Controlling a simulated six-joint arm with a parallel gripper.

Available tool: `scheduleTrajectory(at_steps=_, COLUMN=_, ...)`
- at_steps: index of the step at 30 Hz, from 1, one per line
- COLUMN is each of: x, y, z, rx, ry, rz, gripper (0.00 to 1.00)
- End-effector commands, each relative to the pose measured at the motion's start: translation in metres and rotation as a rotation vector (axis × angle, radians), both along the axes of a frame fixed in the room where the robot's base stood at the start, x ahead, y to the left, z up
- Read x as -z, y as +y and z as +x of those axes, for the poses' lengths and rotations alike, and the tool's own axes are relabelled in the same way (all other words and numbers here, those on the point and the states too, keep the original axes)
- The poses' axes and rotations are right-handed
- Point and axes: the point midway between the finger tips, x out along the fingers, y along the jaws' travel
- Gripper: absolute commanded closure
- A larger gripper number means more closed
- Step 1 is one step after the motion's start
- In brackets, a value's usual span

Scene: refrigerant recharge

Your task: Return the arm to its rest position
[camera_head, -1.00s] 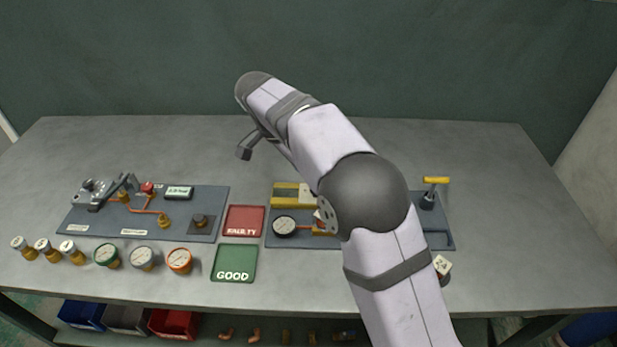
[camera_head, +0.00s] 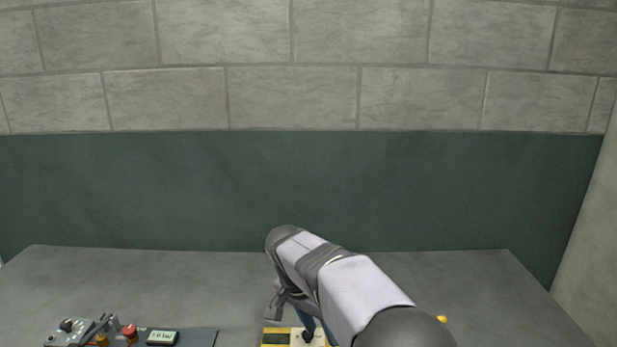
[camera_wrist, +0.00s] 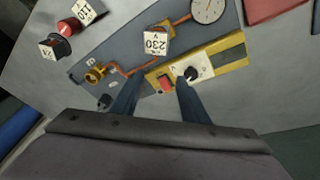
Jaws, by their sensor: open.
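My arm extends over the grey table (camera_head: 190,275) in the head view. My gripper (camera_wrist: 157,92) is open and empty in the wrist view, its two blue-grey fingers apart. It points down over the right-hand board (camera_wrist: 118,55) and its yellow unit (camera_wrist: 228,55). This unit bears a black knob and a red button, and no contact with the fingers shows. In the head view the gripper is small beneath the wrist, partly hidden by my own arm. The yellow unit (camera_head: 275,339) is cut by the bottom edge there.
In the wrist view, a block marked 230 V (camera_wrist: 155,42) and a round gauge (camera_wrist: 209,9) sit on the board. A left-hand board (camera_head: 200,337) shows low in the head view. The table's back is clear.

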Motion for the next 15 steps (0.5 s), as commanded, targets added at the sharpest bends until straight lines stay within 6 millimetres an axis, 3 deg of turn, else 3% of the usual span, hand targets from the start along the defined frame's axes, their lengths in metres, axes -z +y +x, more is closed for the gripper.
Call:
scheduleTrajectory(at_steps=1, x=-0.003, y=-0.016, z=-0.012, rx=-0.039, ry=0.031, rz=0.009, gripper=0.59)
scheduleTrajectory(at_steps=6, x=0.007, y=-0.056, z=-0.057, rx=-0.211, ry=0.119, rz=0.05, gripper=0.59)
scheduleTrajectory(at_steps=15, x=0.03, y=-0.107, z=-0.156, rx=-0.49, ry=0.209, rz=0.139, gripper=0.59)
